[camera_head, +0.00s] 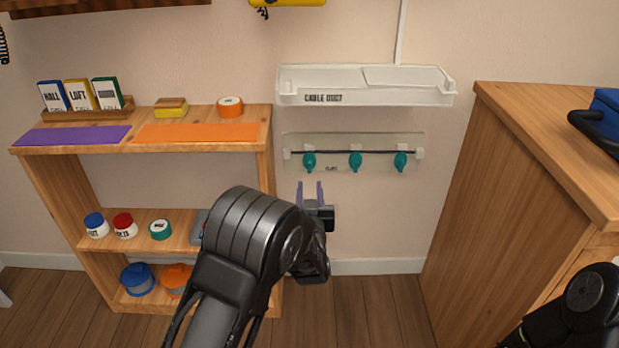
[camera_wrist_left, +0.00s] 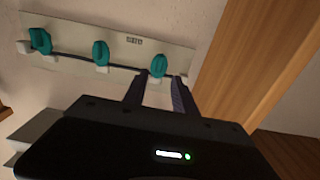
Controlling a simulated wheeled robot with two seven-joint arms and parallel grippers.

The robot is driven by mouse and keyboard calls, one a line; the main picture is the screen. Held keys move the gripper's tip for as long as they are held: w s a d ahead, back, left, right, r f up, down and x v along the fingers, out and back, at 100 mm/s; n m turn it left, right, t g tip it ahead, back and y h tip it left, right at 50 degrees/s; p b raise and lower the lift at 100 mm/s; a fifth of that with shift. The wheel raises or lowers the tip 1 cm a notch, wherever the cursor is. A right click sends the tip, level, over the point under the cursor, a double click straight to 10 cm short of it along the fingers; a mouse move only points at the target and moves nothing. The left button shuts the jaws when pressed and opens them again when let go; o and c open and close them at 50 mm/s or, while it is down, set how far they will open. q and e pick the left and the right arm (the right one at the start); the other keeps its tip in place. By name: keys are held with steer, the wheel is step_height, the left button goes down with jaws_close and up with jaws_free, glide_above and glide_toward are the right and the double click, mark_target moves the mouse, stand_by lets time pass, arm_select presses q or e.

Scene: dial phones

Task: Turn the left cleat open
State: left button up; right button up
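A pale wall plate (camera_head: 337,141) carries three teal cleats in a row, with a dark cable running along them. The left cleat (camera_head: 309,161) hangs at the plate's left, the middle cleat (camera_head: 355,160) and right cleat (camera_head: 400,160) beside it. My left gripper (camera_head: 310,186) is open and empty, its fingers pointing up just below the left cleat. The left wrist view shows the plate turned around, so the left cleat (camera_wrist_left: 158,65) is rightmost there, just ahead of the open fingertips (camera_wrist_left: 159,82). Contact cannot be told. My right gripper is out of view.
A white cable tray (camera_head: 365,95) sits on the wall above the plate. A wooden shelf unit (camera_head: 270,150) with jars and spools stands close on the left. A wooden cabinet (camera_head: 530,180) stands on the right. The wall below the plate is bare.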

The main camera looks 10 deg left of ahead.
mark_target(309, 169)
arm_select(q)
steer(key=b+x, duration=0.2)
steer(key=x, duration=0.4)
steer(key=shift+w+a+f, duration=0.1)
steer(key=shift+w+f, duration=0.05)
steer(key=shift+w, duration=0.25)
steer(key=shift+w+a, duration=0.1)
steer(key=shift+w, duration=0.4)
steer(key=shift+c, duration=0.2)
jaws_close()
